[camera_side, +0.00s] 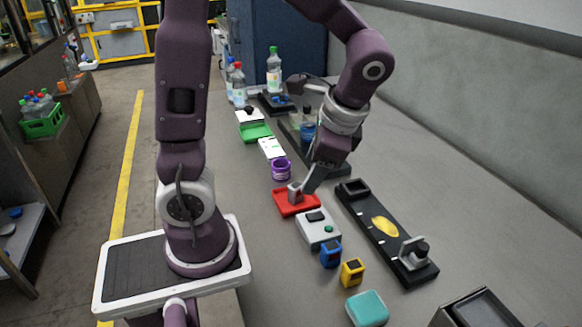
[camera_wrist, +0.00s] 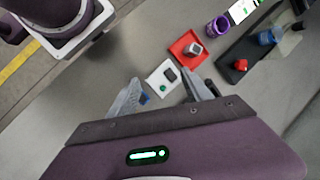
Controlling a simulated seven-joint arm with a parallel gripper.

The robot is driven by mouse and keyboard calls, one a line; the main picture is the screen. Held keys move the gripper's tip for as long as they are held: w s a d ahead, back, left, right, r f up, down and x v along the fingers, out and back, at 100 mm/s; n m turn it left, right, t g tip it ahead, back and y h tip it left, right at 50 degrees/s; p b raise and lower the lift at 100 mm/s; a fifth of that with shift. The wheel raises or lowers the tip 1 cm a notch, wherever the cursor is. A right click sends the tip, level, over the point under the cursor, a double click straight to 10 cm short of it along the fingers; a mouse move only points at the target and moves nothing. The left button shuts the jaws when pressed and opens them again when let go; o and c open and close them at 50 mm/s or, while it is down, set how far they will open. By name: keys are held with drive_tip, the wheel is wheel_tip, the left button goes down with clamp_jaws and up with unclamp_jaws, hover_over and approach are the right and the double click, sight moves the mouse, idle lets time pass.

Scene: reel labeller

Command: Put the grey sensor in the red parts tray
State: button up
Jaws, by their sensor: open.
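The red parts tray (camera_side: 283,206) lies flat on the grey bench in the side view. It also shows beyond my fingers in the wrist view (camera_wrist: 181,45). The grey sensor (camera_wrist: 195,48), a small grey block with a darker face, sits inside the tray. In the side view the grey sensor (camera_side: 294,188) is partly hard to separate from my fingers. My gripper (camera_side: 306,188) is near the tray in the side view. In the wrist view my gripper (camera_wrist: 161,81) has its fingers spread apart, with the sensor beyond them and nothing held.
A white device (camera_side: 318,232) with a dark block stands just in front of the tray, then blue (camera_side: 330,256), yellow (camera_side: 352,273) and teal (camera_side: 368,309) items. A purple ring (camera_side: 281,171) is behind the tray. A black rail (camera_side: 355,208) runs along the right.

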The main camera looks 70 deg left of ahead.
drive_tip(key=s+d+r+n+t+h, duration=0.4)
drive_tip(key=s+d+r+n+t, duration=0.1)
drive_tip(key=s+d+r+t, duration=0.2)
drive_tip(key=shift+s+d, duration=0.35)
drive_tip(key=shift+d, duration=0.15)
